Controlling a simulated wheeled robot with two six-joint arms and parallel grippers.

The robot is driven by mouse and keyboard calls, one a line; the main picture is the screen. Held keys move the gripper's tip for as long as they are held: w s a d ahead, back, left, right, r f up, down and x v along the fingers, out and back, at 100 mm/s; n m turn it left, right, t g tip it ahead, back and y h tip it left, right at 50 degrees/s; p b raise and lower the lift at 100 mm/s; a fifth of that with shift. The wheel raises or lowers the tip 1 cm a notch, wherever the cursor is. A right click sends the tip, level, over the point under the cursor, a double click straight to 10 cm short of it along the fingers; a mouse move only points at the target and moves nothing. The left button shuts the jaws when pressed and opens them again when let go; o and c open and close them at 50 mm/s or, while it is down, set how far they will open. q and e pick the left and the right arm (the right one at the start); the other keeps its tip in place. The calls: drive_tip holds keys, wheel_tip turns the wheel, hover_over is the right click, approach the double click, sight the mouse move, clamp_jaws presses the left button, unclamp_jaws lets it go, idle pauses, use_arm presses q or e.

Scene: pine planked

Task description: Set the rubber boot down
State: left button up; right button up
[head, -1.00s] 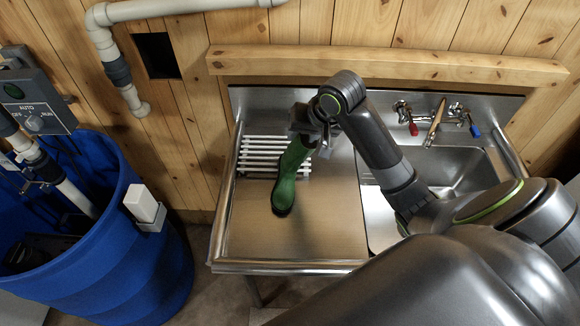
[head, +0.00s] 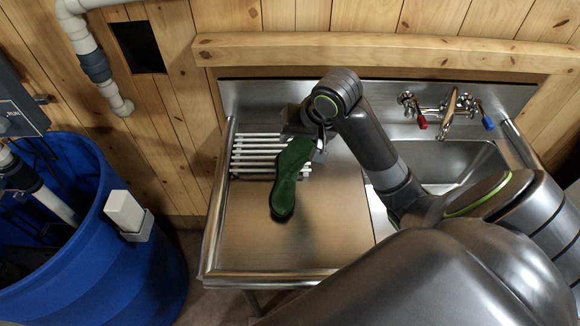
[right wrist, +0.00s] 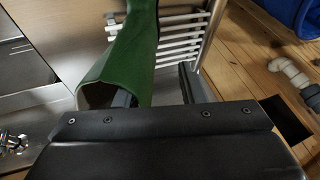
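The green rubber boot (head: 287,178) is over the steel drainboard (head: 235,235), its toe toward the front and its shaft beside the right end of the white rack. It looks laid over, but its contact with the board is unclear. My right gripper (head: 314,142) is at the top of the shaft. In the right wrist view, the boot's open top (right wrist: 103,88) faces my gripper (right wrist: 157,92). One finger is inside the opening; the other stands outside, with a visible gap to the boot wall, so the gripper looks open. My left gripper is not in view.
The white slatted rack (head: 250,155) lies at the back left of the drainboard. The sink basin (head: 450,165) and taps (head: 447,110) are to the right. A blue barrel (head: 110,265) stands left of the counter. The drainboard's front left is clear.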

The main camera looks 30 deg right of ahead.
drive_tip(key=shift+c, duration=1.1)
drive_tip(key=shift+w, duration=0.2)
drive_tip(key=shift+c, duration=1.3)
drive_tip(key=shift+w+d+f, duration=0.1)
drive_tip(key=shift+c, duration=1.2)
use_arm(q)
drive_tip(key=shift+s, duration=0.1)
use_arm(e)
clamp_jaws()
drive_tip(key=shift+r, duration=0.2)
